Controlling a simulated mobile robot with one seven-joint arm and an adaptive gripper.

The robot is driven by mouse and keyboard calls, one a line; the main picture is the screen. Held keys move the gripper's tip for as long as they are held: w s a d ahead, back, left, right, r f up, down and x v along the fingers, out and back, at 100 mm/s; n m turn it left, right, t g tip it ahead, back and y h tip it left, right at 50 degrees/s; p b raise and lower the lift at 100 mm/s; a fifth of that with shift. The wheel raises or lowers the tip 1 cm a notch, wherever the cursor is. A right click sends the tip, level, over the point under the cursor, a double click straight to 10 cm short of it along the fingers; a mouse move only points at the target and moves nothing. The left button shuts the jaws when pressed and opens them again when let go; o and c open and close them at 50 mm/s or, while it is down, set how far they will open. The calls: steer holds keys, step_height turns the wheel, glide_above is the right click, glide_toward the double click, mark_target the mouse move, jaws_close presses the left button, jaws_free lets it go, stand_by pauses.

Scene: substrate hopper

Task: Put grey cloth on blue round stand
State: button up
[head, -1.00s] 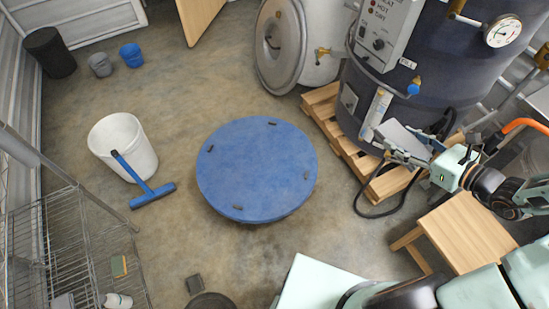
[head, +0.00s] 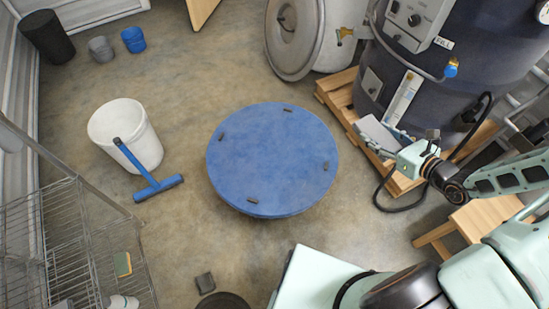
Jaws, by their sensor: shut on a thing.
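The blue round stand (head: 272,160) sits on the floor in the middle of the head view, with a few small dark pieces spaced near its rim. Its top is otherwise bare. My gripper (head: 393,148) is to the right of the stand, in front of the dark tank. It is shut on the grey cloth (head: 374,132), a flat light grey piece that sticks out beyond the fingers, apart from the stand. The fingertips are small and partly hidden.
A dark tank (head: 440,75) stands on a wooden pallet (head: 340,90) at the right, near a wooden stool (head: 480,220). A white bucket (head: 125,135), a blue squeegee (head: 158,188) and a wire rack (head: 75,240) are left. Floor around the stand is mostly clear.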

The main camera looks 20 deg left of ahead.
steer(key=a+f+b, duration=0.3)
steer(key=f+b, duration=0.1)
steer(key=f, duration=0.5)
steer(key=a+f+b, duration=0.2)
steer(key=f+b, duration=0.2)
steer(key=f, duration=0.6)
steer(key=b, duration=1.1)
glide_above(295, 178)
steer(key=shift+m+t, duration=0.3)
steer(key=f, duration=2.4)
steer(key=shift+s+d+f, duration=0.2)
steer(key=shift+d+f, duration=0.15)
steer(key=shift+a+f+b, duration=0.15)
steer(key=shift+f+b, duration=0.05)
steer(key=shift+b, duration=0.1)
steer(key=shift+w+a+f+h+b, duration=0.15)
steer(key=shift+f+b, duration=0.25)
steer(key=shift+f, duration=0.45)
steer(key=shift+w+a+f+h+b, duration=0.15)
steer(key=shift+f+b, duration=0.2)
steer(key=shift+f, duration=0.5)
steer(key=shift+s+d+f, duration=0.1)
